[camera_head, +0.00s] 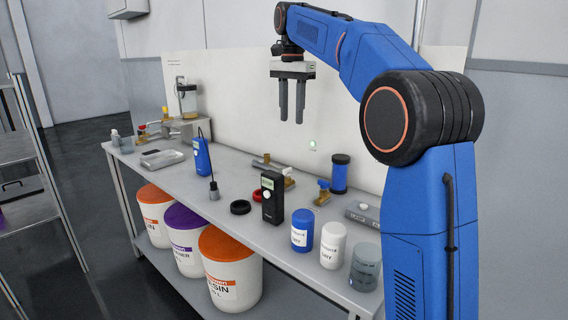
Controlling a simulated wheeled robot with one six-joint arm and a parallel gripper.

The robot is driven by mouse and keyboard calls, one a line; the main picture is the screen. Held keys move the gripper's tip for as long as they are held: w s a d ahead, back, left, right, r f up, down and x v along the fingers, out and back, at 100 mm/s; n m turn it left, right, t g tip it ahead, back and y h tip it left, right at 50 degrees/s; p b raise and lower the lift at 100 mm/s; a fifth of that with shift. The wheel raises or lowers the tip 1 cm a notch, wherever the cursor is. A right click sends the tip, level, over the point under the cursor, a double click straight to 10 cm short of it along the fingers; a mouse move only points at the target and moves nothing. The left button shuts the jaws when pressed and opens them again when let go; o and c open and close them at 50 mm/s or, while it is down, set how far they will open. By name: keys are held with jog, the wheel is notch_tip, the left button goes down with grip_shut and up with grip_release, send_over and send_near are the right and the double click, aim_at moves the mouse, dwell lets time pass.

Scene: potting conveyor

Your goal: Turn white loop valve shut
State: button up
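I cannot make out a white loop valve for certain in the head view. A small brass fitting with a blue top (322,190) stands on the bench right of the middle. Another brass fitting (289,183) sits at the end of a grey pipe piece (268,165) just left of it. A small red-handled fitting (142,131) is at the far left end, too small to read. My gripper (292,118) hangs above the back of the bench, fingers pointing down, apart and empty. It touches nothing.
The grey bench (235,225) carries a blue meter (202,157), a black meter (272,197), dark rings (240,207), and blue (302,230), white (332,245) and grey (365,266) jars. A stand with a glass vessel (187,100) is at left. Large buckets (230,270) stand below.

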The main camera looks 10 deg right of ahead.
jog(key=w, duration=0.1)
send_near(288, 168)
jog(key=f, duration=0.8)
jog(key=shift+w+d+f, duration=0.1)
jog(key=shift+w+f, duration=0.15)
grip_shut()
